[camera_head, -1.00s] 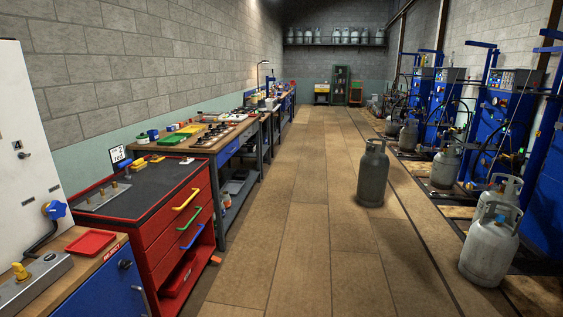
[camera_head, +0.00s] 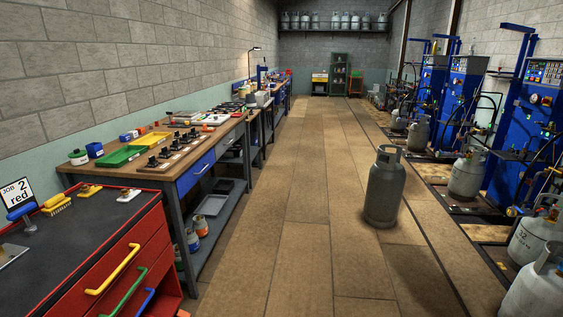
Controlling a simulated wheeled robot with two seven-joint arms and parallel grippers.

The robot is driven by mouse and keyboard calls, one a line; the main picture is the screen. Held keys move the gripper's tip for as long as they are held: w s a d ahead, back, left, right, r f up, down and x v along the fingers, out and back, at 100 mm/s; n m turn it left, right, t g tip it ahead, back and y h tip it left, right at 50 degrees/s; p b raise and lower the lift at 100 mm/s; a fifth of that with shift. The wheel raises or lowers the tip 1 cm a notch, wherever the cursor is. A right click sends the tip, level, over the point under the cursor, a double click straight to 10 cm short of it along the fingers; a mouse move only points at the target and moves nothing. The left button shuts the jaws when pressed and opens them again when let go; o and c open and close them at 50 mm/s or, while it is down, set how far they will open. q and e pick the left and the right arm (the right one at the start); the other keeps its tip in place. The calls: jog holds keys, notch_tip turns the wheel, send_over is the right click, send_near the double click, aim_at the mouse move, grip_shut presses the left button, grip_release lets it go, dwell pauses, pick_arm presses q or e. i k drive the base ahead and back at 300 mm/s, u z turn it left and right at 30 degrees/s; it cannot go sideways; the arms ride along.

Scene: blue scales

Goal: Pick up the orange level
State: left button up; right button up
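I cannot make out an orange level for sure in the head view. A wooden workbench (camera_head: 136,165) along the left wall carries many small items. A small orange-red item (camera_head: 215,119) lies on it towards the back, too small to identify. Neither of my grippers is in view.
A red tool cabinet (camera_head: 120,247) with a dark top stands at the near left; a brush and a "JOB 2 red" sign (camera_head: 17,194) are on it. A grey gas cylinder (camera_head: 384,188) stands on the open floor (camera_head: 300,200). Blue machines (camera_head: 465,105) and more cylinders line the right.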

aim_at(205, 128)
jog(key=i, duration=7.45)
jog(key=u, duration=2.3)
